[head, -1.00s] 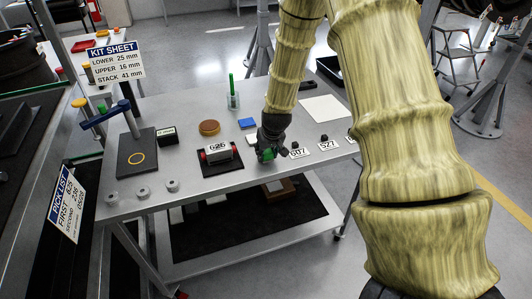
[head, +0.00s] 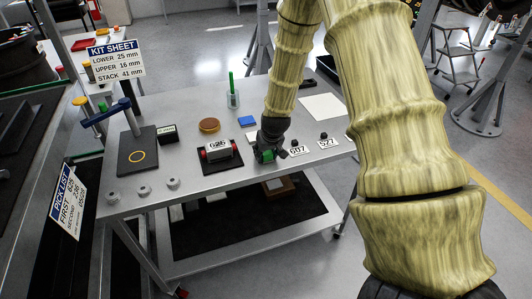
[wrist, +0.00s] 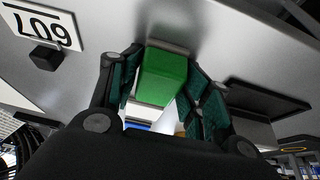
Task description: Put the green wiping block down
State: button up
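The green wiping block (wrist: 163,76) is between the two fingers of my gripper (wrist: 163,68) in the wrist view. The fingertips close on its sides, and a grey strip shows along its far edge. In the head view my gripper (head: 268,154) is low over the front right part of the grey table (head: 235,180), with a little of the green block (head: 267,155) showing. I cannot tell whether the block touches the table top.
The 607 card (head: 299,151) and 527 card (head: 328,143), each with a small black knob, lie right of my gripper. The 626 block (head: 217,149) on its black base is to the left. A blue block (head: 246,121) and white sheet (head: 322,107) lie behind.

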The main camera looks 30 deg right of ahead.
jog(key=shift+o, duration=0.3)
jog(key=shift+s+f, duration=0.1)
jog(key=shift+f, duration=0.5)
jog(key=shift+s+r, duration=0.1)
jog(key=shift+d+r, duration=0.1)
jog(key=shift+r, duration=0.1)
